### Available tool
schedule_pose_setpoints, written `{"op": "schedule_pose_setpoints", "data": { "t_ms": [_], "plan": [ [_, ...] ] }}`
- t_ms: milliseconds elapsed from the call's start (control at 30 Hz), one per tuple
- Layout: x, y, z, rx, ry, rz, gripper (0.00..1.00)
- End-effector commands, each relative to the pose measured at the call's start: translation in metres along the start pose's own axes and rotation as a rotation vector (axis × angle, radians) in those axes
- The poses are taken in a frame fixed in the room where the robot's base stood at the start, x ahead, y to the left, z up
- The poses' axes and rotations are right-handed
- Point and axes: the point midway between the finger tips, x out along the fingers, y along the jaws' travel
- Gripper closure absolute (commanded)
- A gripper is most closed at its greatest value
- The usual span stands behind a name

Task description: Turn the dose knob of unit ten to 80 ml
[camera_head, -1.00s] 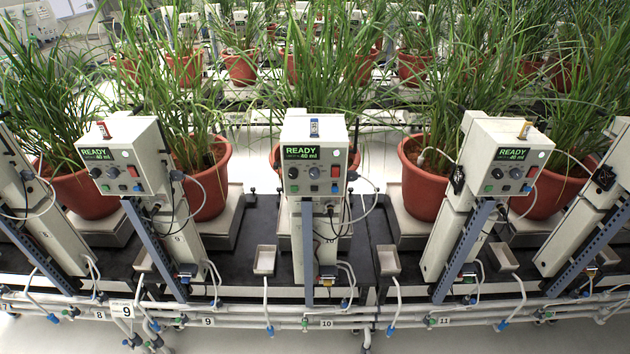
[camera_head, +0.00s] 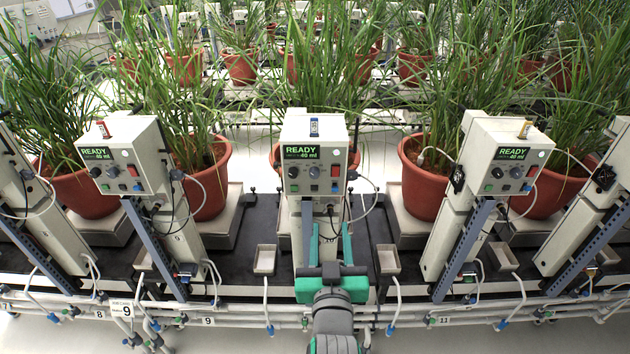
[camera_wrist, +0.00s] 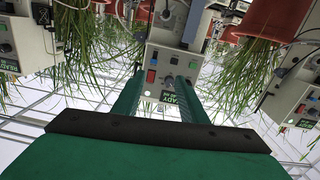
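Unit ten's control box (camera_head: 314,155) is in the middle of the head view, with a green READY display (camera_head: 301,152) reading 40 ml. The dose knob (camera_head: 314,172) is the grey round one in the middle of its panel, beside a red switch (camera_head: 335,171). My gripper (camera_head: 331,230) is open and empty, its green fingers pointing up, below and in front of the box. In the wrist view the box (camera_wrist: 165,55) appears upside down beyond the two spread fingers (camera_wrist: 160,82). The fingers look apart from the knob.
The neighbouring unit boxes stand at left (camera_head: 124,160) and right (camera_head: 508,155), both showing 40 ml. A hose (camera_head: 372,195) loops at the right of unit ten's box. Small trays (camera_head: 265,258) flank its post. Potted plants (camera_head: 422,185) stand behind.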

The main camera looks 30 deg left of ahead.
Motion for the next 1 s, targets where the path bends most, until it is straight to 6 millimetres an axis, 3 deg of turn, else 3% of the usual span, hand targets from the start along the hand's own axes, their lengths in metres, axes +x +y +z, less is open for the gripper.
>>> {"op": "schedule_pose_setpoints", "data": {
  "t_ms": [33,100,267,467,1000],
  "plan": [
    [0.006,-0.006,-0.017,-0.011,0.014,-0.019,0.61],
    [0.011,-0.013,-0.031,-0.022,0.020,-0.040,0.61],
    [0.016,-0.023,-0.050,-0.040,0.028,-0.067,0.61],
    [0.026,-0.025,-0.053,-0.044,0.027,-0.073,0.61],
    [0.110,-0.031,-0.055,-0.043,0.027,-0.072,0.61]
  ]
}}
